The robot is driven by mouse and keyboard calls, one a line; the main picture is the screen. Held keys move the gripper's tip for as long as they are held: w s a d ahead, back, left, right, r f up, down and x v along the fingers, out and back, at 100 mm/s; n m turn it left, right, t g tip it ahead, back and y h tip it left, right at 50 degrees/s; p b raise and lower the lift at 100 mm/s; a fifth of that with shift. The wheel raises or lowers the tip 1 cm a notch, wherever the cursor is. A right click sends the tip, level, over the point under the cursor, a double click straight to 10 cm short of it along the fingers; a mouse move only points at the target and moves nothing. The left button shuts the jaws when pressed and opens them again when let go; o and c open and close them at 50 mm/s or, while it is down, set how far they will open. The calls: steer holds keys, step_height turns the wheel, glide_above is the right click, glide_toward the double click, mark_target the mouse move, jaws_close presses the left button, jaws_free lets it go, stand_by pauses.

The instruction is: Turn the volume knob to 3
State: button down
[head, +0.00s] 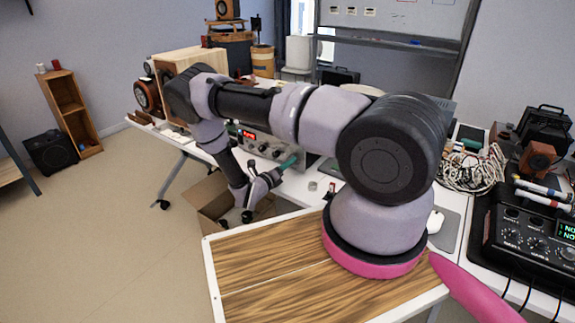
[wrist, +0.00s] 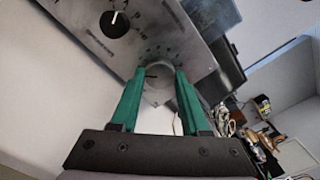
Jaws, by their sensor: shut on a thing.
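A grey metal panel (wrist: 185,25) with knobs fills the upper part of the wrist view. It belongs to a device (head: 262,146) with a red lit display on the white table in the head view. My gripper (wrist: 158,72) has its green fingers on either side of a round grey knob (wrist: 157,79) with a dark mark, and is shut on it. Small marks ring this knob, but I cannot read them or tell its setting. A black knob (wrist: 114,23) with a white pointer sits up and left. In the head view my gripper (head: 289,162) is at the device's front, its grip partly hidden.
A cardboard box (head: 211,198) stands open on the floor below my wrist. A wooden speaker box (head: 182,62) stands on the table behind my arm. Tangled cables (head: 472,172) and a black audio unit (head: 527,236) lie to the right.

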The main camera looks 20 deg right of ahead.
steer(key=m, duration=0.3)
steer(key=shift+a+m, duration=0.1)
steer(key=shift+m, duration=0.2)
steer(key=m, duration=0.4)
steer(key=shift+m, duration=0.3)
steer(key=m, duration=0.3)
steer(key=shift+m, duration=2.2)
steer(key=shift+c, duration=1.9)
jaws_free()
steer(key=shift+m, duration=0.3)
